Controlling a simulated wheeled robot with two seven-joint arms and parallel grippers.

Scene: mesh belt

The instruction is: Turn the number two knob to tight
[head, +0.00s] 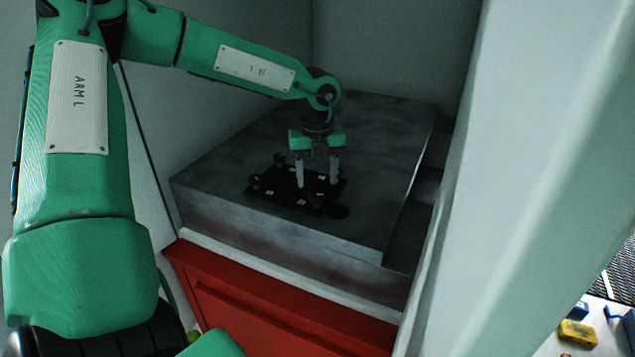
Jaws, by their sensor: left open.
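A flat black panel (287,192) lies on top of a grey metal block. Small dark knobs stand along its edges, among them one at the left corner (255,181) and one at the back (280,158). Small pale labels sit on the panel, too small to read, so I cannot tell which knob is number two. My left gripper (317,185) points down over the panel with its two fingers apart. The fingers hide part of the panel, and I cannot tell if a knob stands between them. My right gripper is not in view.
The grey metal block (225,180) sits on a red cabinet (290,310). Pale walls stand close behind and to the left, and a pale panel (530,180) stands at the right. A yellow item (577,332) lies at the lower right.

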